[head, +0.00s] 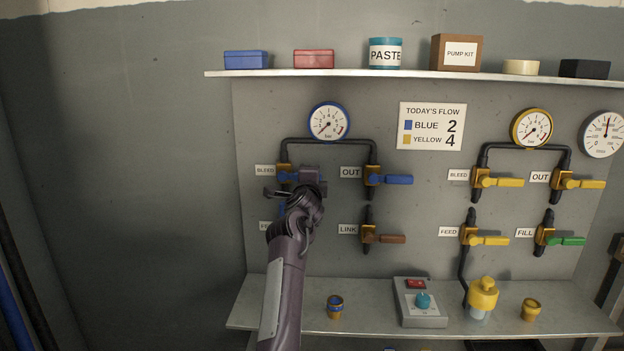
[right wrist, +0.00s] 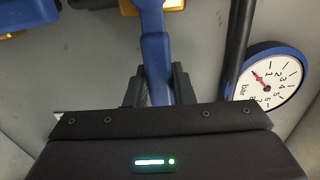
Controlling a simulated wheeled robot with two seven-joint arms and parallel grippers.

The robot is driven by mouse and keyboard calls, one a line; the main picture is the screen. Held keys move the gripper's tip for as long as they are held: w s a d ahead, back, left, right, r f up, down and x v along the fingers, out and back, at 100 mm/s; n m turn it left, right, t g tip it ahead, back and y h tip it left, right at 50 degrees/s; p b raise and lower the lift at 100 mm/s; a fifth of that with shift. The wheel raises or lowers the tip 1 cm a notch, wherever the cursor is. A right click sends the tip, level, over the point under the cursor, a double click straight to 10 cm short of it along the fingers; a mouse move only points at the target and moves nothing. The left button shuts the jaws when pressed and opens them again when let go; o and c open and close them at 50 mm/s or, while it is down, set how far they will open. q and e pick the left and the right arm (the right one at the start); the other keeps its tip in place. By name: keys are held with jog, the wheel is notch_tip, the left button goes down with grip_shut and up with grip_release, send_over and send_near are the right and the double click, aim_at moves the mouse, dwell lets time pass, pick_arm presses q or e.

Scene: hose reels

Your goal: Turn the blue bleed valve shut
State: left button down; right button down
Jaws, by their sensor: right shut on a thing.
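The blue bleed valve (head: 287,176) is on the upper left of the panel, beside its BLEED label (head: 265,171). Its brass body is partly hidden by my gripper. My right gripper (head: 302,182) is at this valve and is shut on its blue lever. In the right wrist view the blue lever (right wrist: 155,52) runs down between the two dark fingers (right wrist: 157,88). The lever's exact angle is hard to tell in the head view because the gripper covers it. My left gripper is not in view.
The blue-rimmed gauge (head: 328,122) sits above the pipe (head: 330,141). The OUT valve's blue lever (head: 396,180) is to the right, and the LINK valve's brown lever (head: 390,239) is below that. My forearm covers much of the FEED valve. A shelf (head: 225,73) runs above; a ledge (head: 375,324) runs below.

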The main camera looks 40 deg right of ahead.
jog(key=shift+w+a+r, duration=0.15)
jog(key=shift+r, duration=0.2)
jog(key=c, duration=1.5)
grip_release()
jog(key=shift+w+f, duration=0.1)
jog(key=shift+o, duration=1.3)
jog(key=shift+w+f, duration=0.2)
jog(key=shift+f, duration=0.05)
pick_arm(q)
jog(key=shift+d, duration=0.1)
pick_arm(e)
jog(key=shift+s, duration=0.15)
jog(key=shift+s, duration=0.15)
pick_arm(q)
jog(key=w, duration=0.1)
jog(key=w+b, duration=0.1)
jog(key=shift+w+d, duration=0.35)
pick_arm(e)
jog(key=v, duration=0.7)
jog(key=shift+a, duration=0.15)
